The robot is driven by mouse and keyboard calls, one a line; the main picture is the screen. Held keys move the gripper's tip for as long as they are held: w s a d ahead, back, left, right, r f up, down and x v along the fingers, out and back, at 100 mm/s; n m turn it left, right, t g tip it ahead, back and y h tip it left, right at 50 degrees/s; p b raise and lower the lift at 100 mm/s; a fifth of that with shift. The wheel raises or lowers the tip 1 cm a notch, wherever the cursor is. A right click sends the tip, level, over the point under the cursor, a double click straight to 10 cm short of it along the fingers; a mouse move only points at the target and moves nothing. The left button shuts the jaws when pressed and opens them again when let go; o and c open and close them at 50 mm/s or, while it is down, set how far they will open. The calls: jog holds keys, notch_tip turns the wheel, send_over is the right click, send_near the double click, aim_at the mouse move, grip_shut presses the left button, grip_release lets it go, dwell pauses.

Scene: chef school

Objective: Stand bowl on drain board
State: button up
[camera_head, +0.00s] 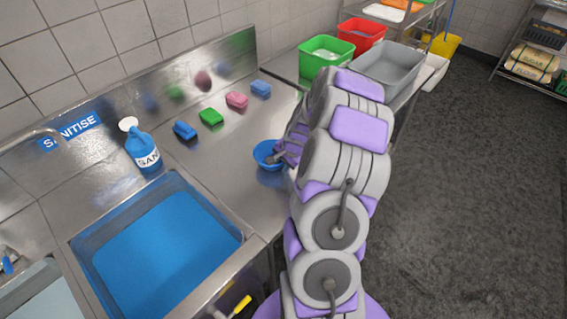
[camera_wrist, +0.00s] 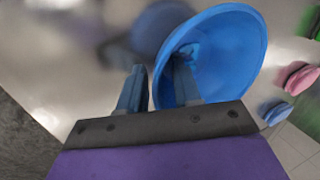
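The blue bowl (camera_head: 267,154) is on or just above the steel drain board (camera_head: 215,165), right of the sink; I cannot tell whether it touches. My gripper (camera_head: 280,157) is at the bowl's right side, partly hidden by my arm. In the wrist view, the bowl (camera_wrist: 225,50) looks tilted, with its hollow side in sight. My gripper (camera_wrist: 158,85) has its fingers apart, one inside the bowl and one outside, with the rim between them. Narrow gaps seem to show beside the rim, and no firm grip is visible.
The sink (camera_head: 160,250) with blue liquid lies front left. A blue sanitiser bottle (camera_head: 142,150) stands behind it. Blue, green (camera_head: 211,116) and pink (camera_head: 237,99) sponges line the back. Green (camera_head: 325,55), red and grey tubs stand beyond my arm. Open floor lies right.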

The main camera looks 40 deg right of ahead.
jog(key=shift+a+r, duration=0.15)
jog(key=shift+a, duration=0.3)
jog(key=shift+s+d+r, duration=0.1)
jog(key=shift+d+r, duration=0.1)
jog(key=shift+r, duration=0.15)
jog(key=p+v, duration=0.2)
jog(key=v, duration=0.9)
jog(key=s+a+r+n+g, duration=0.1)
jog(key=s+a+r+n, duration=0.15)
jog(key=a, duration=0.55)
jog(key=s+a+r+n+g+y, duration=0.1)
jog(key=a+r+n, duration=0.2)
jog(key=a, duration=0.4)
jog(key=s+a+r+n+g, duration=0.1)
jog(key=s+a+r+n, duration=0.15)
jog(key=a, duration=0.55)
jog(key=s+a+r+n+g, duration=0.1)
jog(key=s+a+n, duration=0.1)
jog(key=s, duration=0.4)
jog(key=s+a+r+n+g+h, duration=0.1)
jog(key=s+a+n, duration=0.2)
jog(key=s+a, duration=0.2)
jog(key=s+a+r+n+g, duration=0.1)
jog(key=s+a+r+n, duration=0.1)
jog(key=s, duration=0.6)
jog(key=shift+s+a+n, duration=0.4)
jog(key=shift+a+n, duration=0.3)
jog(key=shift+a, duration=0.15)
jog(key=shift+d, duration=0.25)
